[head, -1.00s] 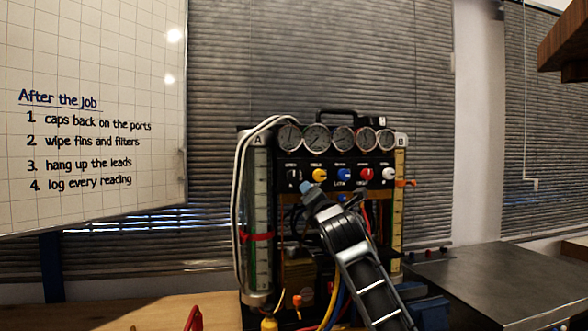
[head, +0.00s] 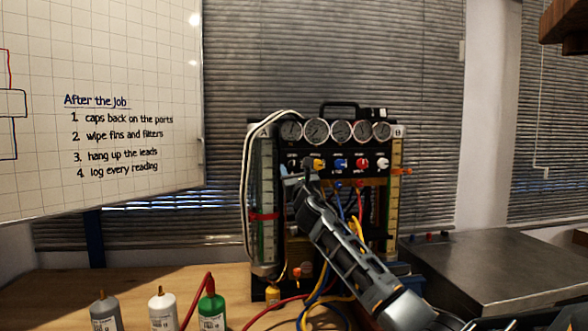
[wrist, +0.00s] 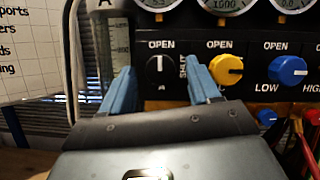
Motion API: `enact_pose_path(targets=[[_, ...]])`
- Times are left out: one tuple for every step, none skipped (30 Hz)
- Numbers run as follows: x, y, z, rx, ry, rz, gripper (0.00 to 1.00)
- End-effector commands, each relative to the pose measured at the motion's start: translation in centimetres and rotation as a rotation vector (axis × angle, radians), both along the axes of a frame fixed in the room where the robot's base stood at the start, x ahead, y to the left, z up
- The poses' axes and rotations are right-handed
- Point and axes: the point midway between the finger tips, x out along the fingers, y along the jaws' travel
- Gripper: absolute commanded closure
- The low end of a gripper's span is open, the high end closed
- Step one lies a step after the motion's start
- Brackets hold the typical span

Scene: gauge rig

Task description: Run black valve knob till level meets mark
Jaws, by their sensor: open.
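The black valve knob (wrist: 158,71) has a white pointer line and sits under the word OPEN at the left end of the panel's knob row. My gripper (wrist: 160,66) is open, its blue fingers on either side of the knob in the wrist view; I cannot tell whether they touch it. In the head view my gripper (head: 298,175) is at the panel's left end and largely covers the knob. Sight column A (head: 264,185) stands left of the panel with a red band (head: 263,216) around it. The liquid level is too small to read.
A yellow knob (wrist: 227,69) is close right of my right finger, with a blue knob (wrist: 287,70) beyond. White hoses (head: 246,190) loop beside column A. Column B (head: 395,200) carries an orange pointer (head: 402,171).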

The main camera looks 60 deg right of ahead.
Motion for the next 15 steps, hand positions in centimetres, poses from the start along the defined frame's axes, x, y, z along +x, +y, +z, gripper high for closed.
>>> enact_pose_path(targets=[[0.39, -0.30, 0.21, 0.000, 0.000, 0.001, 0.39], [0.56, -0.47, 0.26, 0.001, 0.000, 0.001, 0.39], [0.73, -0.61, 0.40, 0.001, 0.000, 0.001, 0.39], [0.81, -0.73, 0.48, 0.000, -0.002, 0.002, 0.39], [0.88, -0.83, 0.54, 0.001, -0.001, 0.002, 0.39], [0.93, -0.92, 0.57, 0.001, -0.001, 0.001, 0.39], [0.95, -0.97, 0.58, 0.001, -0.001, 0.001, 0.39], [0.97, -0.99, 0.59, 0.002, -0.002, 0.001, 0.39], [0.96, -1.00, 0.59, 0.002, -0.002, 0.001, 0.39], [0.96, -1.00, 0.59, 0.002, -0.002, 0.001, 0.39], [0.96, -0.99, 0.59, 0.002, -0.002, 0.001, 0.39], [0.96, -0.99, 0.59, 0.002, -0.002, 0.001, 0.39], [0.95, -0.98, 0.59, 0.002, -0.002, 0.001, 0.39], [0.95, -0.99, 0.58, 0.002, -0.002, 0.001, 0.40], [0.95, -0.98, 0.59, 0.002, -0.002, 0.001, 0.44]])
